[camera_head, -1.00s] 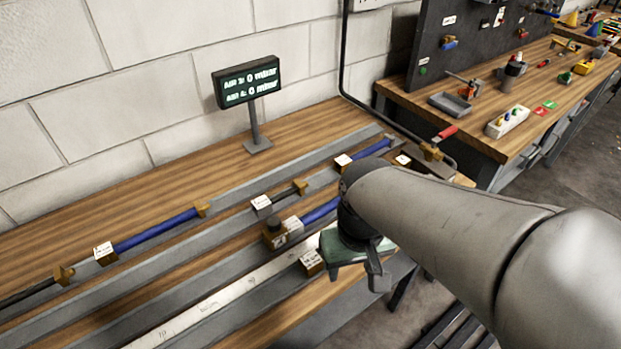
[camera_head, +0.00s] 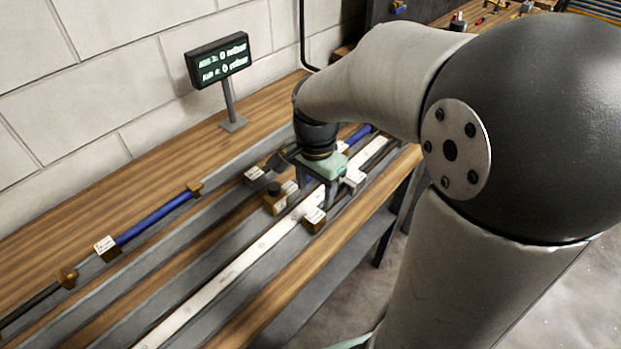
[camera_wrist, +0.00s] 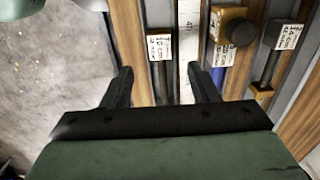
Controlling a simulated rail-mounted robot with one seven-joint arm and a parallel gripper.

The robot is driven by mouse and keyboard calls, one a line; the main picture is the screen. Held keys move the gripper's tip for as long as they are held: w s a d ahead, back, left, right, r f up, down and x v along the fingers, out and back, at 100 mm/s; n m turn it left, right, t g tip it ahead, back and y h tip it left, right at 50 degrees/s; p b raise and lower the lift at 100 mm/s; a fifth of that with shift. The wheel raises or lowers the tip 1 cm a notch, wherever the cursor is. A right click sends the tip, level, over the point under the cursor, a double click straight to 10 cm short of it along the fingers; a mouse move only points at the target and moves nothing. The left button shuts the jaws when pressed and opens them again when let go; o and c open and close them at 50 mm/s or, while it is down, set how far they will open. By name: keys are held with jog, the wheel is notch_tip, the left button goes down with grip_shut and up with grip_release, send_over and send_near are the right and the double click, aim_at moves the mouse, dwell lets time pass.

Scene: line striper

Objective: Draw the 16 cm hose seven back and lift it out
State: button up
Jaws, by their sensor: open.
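A blue hose (camera_wrist: 218,75) with a white tag lies beyond my right finger. The hose number cannot be read, so I cannot tell which piece is hose seven.
A brass block with a black knob (camera_head: 274,199) stands beside the strip, and a brass tagged block (camera_head: 315,221) is nearer the front edge. Another blue hose (camera_head: 155,219) lies in the back rail at left. A display (camera_head: 220,61) stands behind. Bare wood lies along the front.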

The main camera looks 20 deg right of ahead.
aim_at(315, 216)
notch_tip(315, 216, down, 9)
jog(key=b, duration=0.6)
jog(key=shift+r, duration=0.1)
jog(key=c, duration=0.9)
